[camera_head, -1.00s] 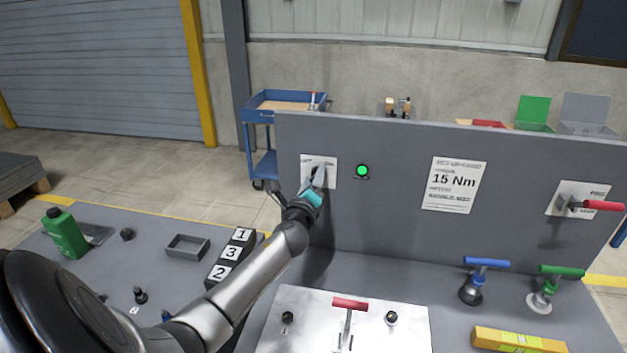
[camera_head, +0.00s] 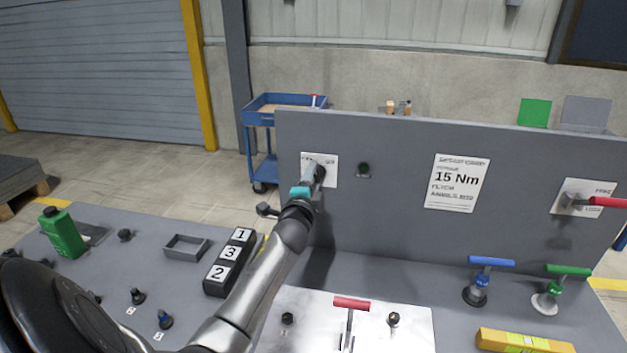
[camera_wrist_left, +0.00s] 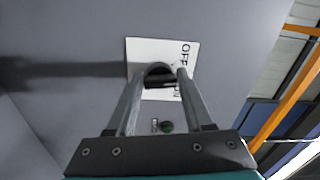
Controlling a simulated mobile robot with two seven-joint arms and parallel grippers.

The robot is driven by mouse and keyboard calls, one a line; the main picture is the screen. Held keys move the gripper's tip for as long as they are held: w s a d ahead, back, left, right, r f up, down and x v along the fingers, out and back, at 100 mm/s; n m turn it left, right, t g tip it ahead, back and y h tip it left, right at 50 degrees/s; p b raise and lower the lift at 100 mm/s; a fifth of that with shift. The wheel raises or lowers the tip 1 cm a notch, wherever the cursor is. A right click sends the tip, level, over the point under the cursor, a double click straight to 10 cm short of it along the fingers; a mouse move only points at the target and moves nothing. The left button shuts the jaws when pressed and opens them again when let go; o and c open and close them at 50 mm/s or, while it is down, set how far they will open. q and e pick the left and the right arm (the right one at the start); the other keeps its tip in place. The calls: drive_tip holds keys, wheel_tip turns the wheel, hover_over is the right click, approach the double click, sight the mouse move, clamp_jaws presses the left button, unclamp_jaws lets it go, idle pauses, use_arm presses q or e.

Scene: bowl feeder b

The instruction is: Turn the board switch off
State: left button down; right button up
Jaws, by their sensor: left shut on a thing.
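The board switch is a dark knob (camera_wrist_left: 160,72) on a white plate (camera_head: 331,171) marked OFF and ON, at the left of the upright grey board (camera_head: 400,150). My left gripper (camera_head: 316,172) is at the plate, coming from the lower left. In the left wrist view its two fingers (camera_wrist_left: 162,75) stand on either side of the knob, shut on it. In the head view the fingers hide most of the knob. The round indicator lamp (camera_head: 363,170) right of the plate is dark; it also shows in the wrist view (camera_wrist_left: 167,127). My right gripper is out of view.
A red-handled lever (camera_head: 600,202) sticks out at the board's right. A paper sign (camera_head: 458,183) reads 15 Nm. Below stand blue (camera_head: 488,262) and green (camera_head: 567,269) T-handles, a red T-handle (camera_head: 351,303) and a yellow box (camera_head: 524,342).

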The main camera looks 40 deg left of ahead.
use_arm(q)
drive_tip(key=n, duration=0.3)
drive_tip(key=shift+f+n, duration=0.1)
drive_tip(key=shift+n, duration=0.3)
drive_tip(key=shift+d+n, duration=0.1)
drive_tip(key=shift+n, duration=1.6)
drive_tip(key=shift+c, duration=1.4)
unclamp_jaws()
drive_tip(key=v, duration=1.5)
